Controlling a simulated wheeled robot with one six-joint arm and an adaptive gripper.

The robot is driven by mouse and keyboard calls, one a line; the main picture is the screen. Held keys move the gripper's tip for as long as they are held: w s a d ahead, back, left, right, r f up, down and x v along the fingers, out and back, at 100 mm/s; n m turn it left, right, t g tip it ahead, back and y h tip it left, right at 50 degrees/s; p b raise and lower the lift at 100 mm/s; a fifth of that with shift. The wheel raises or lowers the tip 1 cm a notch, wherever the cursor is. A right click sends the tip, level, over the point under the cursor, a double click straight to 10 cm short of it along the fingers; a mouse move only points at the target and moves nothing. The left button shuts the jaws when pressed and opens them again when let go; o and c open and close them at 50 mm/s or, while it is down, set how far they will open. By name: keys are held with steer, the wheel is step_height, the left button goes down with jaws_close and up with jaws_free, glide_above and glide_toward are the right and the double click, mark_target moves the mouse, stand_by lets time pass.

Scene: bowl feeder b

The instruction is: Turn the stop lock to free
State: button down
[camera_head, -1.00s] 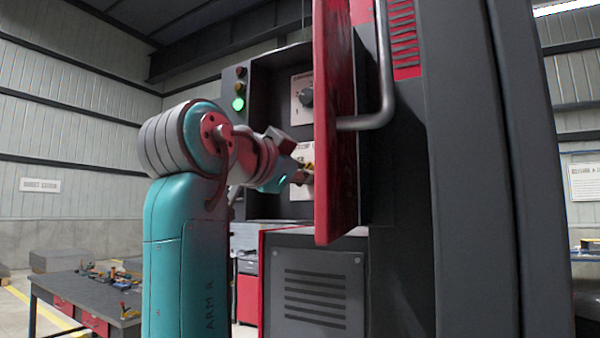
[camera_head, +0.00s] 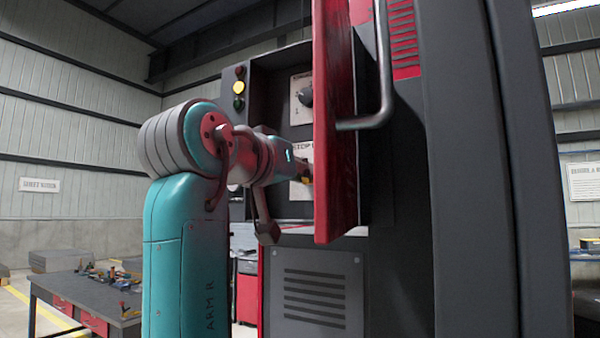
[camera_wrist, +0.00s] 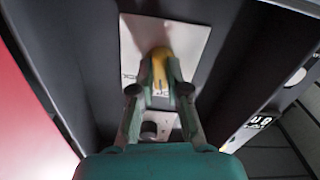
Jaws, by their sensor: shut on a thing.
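The stop lock is a yellow knob (camera_wrist: 160,60) on a pale plate (camera_wrist: 192,38) in the wrist view. My gripper (camera_wrist: 160,82) is shut on the knob, one finger on each side; the fingers hide part of it and some lettering. In the head view my gripper (camera_head: 304,174) reaches the lower pale plate (camera_head: 300,150), marked with partly hidden letters. The red door edge hides the contact there. Which marked position the lock points at cannot be read.
A red door (camera_head: 334,130) with a grey handle (camera_head: 384,80) stands open just right of my gripper. Another plate with a dark knob (camera_head: 305,96) sits above. A light stack (camera_head: 239,87) shows yellow lit. A workbench (camera_head: 85,290) stands at the lower left.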

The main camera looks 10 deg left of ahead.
steer(key=n, duration=0.6)
steer(key=shift+n, duration=0.3)
stand_by(0.5)
steer(key=c, duration=1.2)
jaws_free()
steer(key=shift+o, duration=0.2)
steer(key=v, duration=1.2)
